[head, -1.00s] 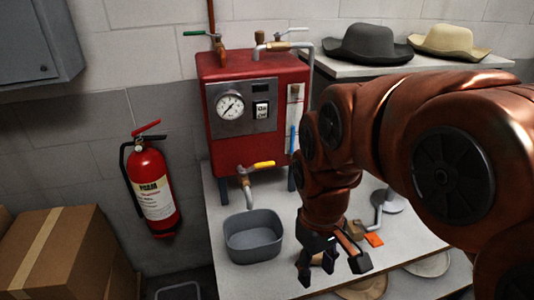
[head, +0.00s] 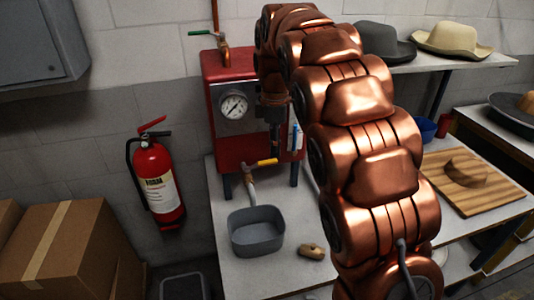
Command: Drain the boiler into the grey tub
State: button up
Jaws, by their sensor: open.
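The red boiler (head: 222,75) stands on legs on the bench, its right part hidden behind my arm. Its drain tap has a yellow handle (head: 262,162) pointing right, crosswise to the spout (head: 249,186). The grey tub (head: 245,247) stands on the bench below the spout and looks empty. I see no water running. My gripper (head: 275,140) points down in front of the boiler's right front, above the yellow handle. It is small and dark here; it appears open, with nothing seen in it.
A pressure gauge (head: 234,106) is on the boiler's front, and a green-handled valve (head: 203,33) on top. A small brown wooden piece (head: 312,251) lies right of the tub. A fire extinguisher (head: 158,180) hangs at left. Hats and a wooden board (head: 490,190) are at right.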

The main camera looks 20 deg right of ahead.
aim_at(267, 161)
jog(key=w+n, duration=0.2)
jog(key=w, duration=0.3)
jog(key=shift+a+f+n, duration=0.1)
jog(key=shift+a+n, duration=0.2)
jog(key=shift+n, duration=0.1)
jog(key=shift+f+p, duration=1.55)
jog(key=shift+f, duration=2.35)
grip_shut()
